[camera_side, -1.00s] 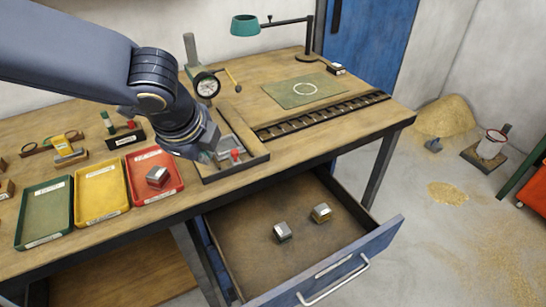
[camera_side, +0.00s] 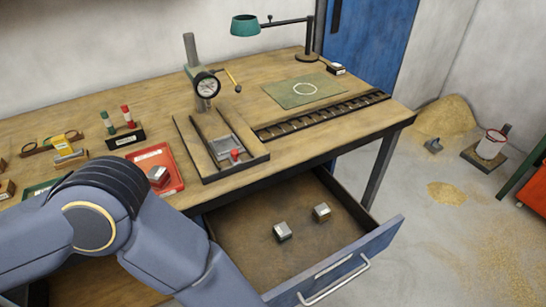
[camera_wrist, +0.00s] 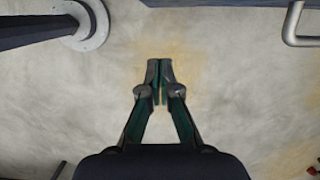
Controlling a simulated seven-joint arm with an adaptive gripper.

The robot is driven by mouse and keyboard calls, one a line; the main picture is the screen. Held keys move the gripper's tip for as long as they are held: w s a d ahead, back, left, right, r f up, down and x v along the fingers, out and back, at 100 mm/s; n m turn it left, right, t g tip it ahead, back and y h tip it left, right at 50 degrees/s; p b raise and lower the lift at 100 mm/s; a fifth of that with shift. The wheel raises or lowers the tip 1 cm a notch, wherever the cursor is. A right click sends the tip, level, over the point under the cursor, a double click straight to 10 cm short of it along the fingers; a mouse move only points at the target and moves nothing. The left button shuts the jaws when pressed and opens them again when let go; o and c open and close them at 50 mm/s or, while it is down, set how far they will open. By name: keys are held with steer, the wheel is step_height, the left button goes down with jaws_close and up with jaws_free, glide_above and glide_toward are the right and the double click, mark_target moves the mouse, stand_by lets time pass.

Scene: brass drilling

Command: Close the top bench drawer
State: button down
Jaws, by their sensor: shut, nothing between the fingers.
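The top bench drawer (camera_side: 385,238) is pulled far out from under the bench in the side view. It has a blue front with a silver bar handle (camera_side: 337,284). Two small metal blocks lie inside it, one near the middle (camera_side: 282,231) and one further right (camera_side: 322,212). My gripper (camera_wrist: 160,66) is shut and empty in the wrist view, above bare floor. In the side view my arm covers the lower left and the drawer's left front corner, and my gripper is out of frame. A grey bent bar (camera_wrist: 292,25), perhaps the handle, shows at the wrist view's top right.
Floor right of the drawer is clear up to the brass shavings (camera_side: 448,193).

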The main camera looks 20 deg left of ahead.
steer(key=shift+w+a+f, duration=1.6)
steer(key=shift+w+a, duration=0.1)
steer(key=shift+w, duration=0.05)
steer(key=w+a, duration=1.3)
steer(key=shift+w+a, duration=0.2)
